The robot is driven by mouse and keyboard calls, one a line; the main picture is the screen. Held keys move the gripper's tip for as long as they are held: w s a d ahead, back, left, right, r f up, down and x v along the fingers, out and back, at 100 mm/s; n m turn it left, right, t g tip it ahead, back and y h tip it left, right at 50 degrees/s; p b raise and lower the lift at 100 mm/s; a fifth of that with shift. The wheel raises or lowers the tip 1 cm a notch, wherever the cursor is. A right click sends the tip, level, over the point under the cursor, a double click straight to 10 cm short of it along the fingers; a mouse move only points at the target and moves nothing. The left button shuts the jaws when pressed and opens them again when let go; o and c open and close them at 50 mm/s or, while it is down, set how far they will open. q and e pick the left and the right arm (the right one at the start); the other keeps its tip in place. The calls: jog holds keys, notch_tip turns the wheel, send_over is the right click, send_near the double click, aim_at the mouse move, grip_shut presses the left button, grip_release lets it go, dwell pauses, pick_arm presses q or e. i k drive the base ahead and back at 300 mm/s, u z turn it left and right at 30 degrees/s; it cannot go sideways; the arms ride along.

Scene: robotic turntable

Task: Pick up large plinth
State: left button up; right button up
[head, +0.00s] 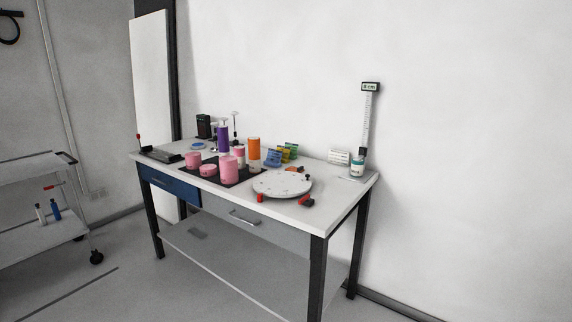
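Several cylinders stand on and around a black mat (243,175) on the workbench. They include a wide pink cylinder (228,170) at the front, a low pink one (208,170), another pink one (192,160), and a slimmer pink and white one (239,152). A tall orange and white cylinder (253,150) and a tall purple one (223,139) stand behind. I cannot tell for certain which of them is the large plinth. Neither of my grippers is in view.
The workbench (340,190) carries a round white turntable (282,184) right of the mat. A height gauge (366,120) with a jar (357,167) stands at the right end. A wheeled cart (35,200) is at left. Floor before the bench is clear.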

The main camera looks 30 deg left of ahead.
aim_at(228, 164)
jog(key=z, duration=0.55)
jog(key=i, duration=1.95)
jog(key=u, duration=0.45)
jog(key=i, duration=0.95)
jog(key=u, duration=1.45)
jog(key=i, duration=0.6)
jog(key=u, duration=0.55)
